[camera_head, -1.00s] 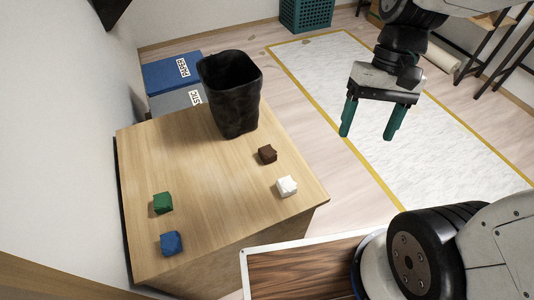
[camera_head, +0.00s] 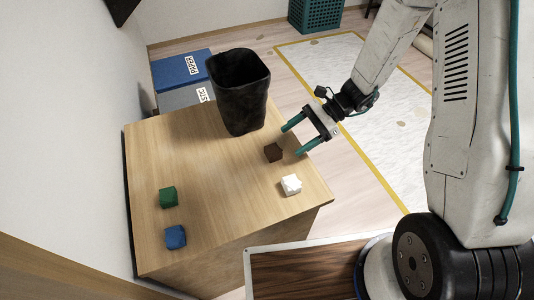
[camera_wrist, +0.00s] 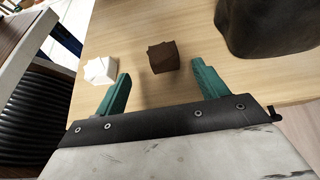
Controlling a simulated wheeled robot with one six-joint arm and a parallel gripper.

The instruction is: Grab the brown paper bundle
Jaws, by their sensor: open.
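The brown paper bundle (camera_head: 273,152) is a small dark brown block on the wooden table, between the black bin and the white bundle. It also shows in the wrist view (camera_wrist: 164,57), ahead of my gripper and between the lines of its two fingers. My gripper (camera_head: 291,139) has teal fingers, spread apart and empty, at the table's right edge just right of the brown bundle. In the wrist view my gripper (camera_wrist: 160,84) points toward the bundle without touching it. Nothing hides the bundle.
A white bundle (camera_head: 291,185) lies close to the brown one. A tall black bin (camera_head: 240,95) stands behind it. Green (camera_head: 168,197) and blue (camera_head: 175,237) bundles lie on the left of the wooden table (camera_head: 220,190). The table's middle is clear.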

